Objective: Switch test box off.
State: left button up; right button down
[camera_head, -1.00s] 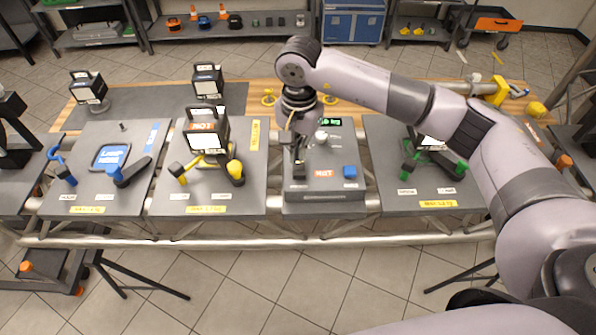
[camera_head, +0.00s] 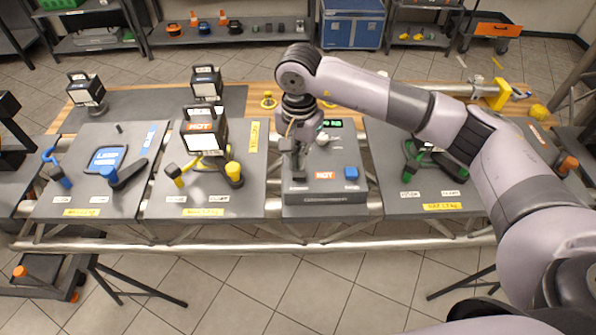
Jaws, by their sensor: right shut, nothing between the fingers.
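The test box (camera_head: 347,159) is a grey box in the middle of the bench. It has a lit green display (camera_head: 334,124), a pale round knob (camera_head: 322,139), an orange label (camera_head: 325,176) and a blue button or knob (camera_head: 351,173). My right gripper (camera_head: 299,174) points down over the left part of the box top, shut and empty. Its fingertips are at or just above the dark area left of the orange label. I cannot tell whether they touch, and the gripper hides what lies under it. My left gripper is not in view.
Left of the box is a panel with a lamp (camera_head: 205,132) and yellow-capped handles (camera_head: 234,171); further left is a panel with blue handles (camera_head: 108,173). On the right, a panel (camera_head: 395,180) carries green handles under my arm. Tiled floor lies in front.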

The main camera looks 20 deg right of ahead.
aim_at(299, 174)
jog(key=shift+f+b, duration=1.65)
dwell(1.2)
jog(key=shift+s+r, duration=0.1)
jog(key=shift+r, duration=0.05)
jog(key=shift+r+p, duration=0.45)
jog(key=shift+r, duration=0.45)
jog(key=shift+r+p, duration=0.85)
jog(key=shift+r, duration=1.7)
jog(key=shift+f, duration=0.1)
